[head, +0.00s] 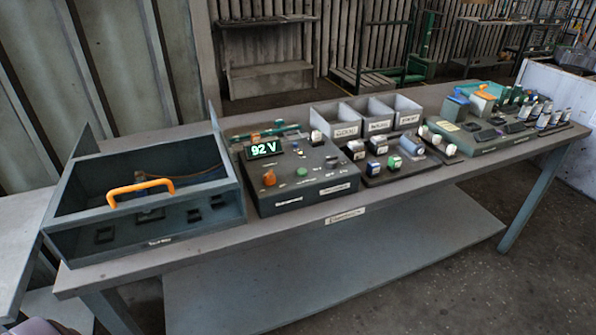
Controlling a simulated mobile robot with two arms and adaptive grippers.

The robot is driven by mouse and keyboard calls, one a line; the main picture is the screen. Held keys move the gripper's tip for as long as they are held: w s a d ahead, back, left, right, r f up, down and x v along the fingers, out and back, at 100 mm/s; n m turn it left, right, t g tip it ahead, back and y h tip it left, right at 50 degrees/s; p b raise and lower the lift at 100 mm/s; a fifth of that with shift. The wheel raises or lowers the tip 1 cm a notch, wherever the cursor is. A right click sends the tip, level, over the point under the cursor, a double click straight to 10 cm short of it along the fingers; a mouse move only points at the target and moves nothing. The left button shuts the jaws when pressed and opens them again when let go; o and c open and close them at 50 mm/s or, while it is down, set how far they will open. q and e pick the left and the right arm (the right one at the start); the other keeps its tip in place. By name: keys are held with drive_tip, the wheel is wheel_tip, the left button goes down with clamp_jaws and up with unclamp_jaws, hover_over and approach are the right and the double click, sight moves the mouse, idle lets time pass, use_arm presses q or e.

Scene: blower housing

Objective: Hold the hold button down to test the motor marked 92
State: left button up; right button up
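I cannot make out a motor marked 92. Neither of my grippers is in view.
An open dark box (198,217) with an orange handle (139,188) stands at the bench's left end. A green-grey board (470,146) with several parts is farther right. The bench's front strip (395,204) is clear.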

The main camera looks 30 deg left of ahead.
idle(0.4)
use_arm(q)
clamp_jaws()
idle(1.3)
